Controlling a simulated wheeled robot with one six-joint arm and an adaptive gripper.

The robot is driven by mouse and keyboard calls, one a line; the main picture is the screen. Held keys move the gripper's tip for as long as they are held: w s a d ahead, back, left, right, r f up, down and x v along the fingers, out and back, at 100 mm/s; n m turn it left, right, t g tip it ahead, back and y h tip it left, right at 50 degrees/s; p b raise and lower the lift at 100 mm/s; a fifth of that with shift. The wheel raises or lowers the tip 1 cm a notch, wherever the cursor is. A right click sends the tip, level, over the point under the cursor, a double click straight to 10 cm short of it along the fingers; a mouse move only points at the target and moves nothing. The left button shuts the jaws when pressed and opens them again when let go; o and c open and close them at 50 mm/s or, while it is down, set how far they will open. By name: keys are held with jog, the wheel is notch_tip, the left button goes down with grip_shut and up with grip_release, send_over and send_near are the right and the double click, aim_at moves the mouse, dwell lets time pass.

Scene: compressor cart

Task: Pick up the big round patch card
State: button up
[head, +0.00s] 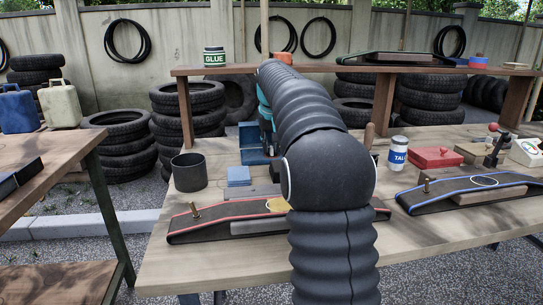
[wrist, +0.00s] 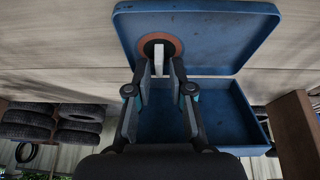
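In the wrist view a round patch with an orange-brown rim and dark middle (wrist: 176,44) lies against one blue panel of an open blue box (wrist: 225,30). A narrow white strip (wrist: 158,56) stands out in front of the patch; I cannot tell whether it is part of a patch card. My gripper (wrist: 160,66) has its fingers apart, with the strip between their tips; I see no clear contact. In the head view the blue box (head: 252,155) is partly behind my arm, which hides the patch and most of my gripper.
A dark cup (head: 189,172) and a blue stack (head: 239,176) stand left of my arm. A red-edged tyre strip (head: 215,219) lies in front. A white jar (head: 398,154), red box (head: 437,158) and blue-edged strip (head: 440,200) are at right. A raised shelf (head: 215,70) spans the back.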

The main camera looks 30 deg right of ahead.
jog(key=shift+f, duration=0.15)
grip_shut()
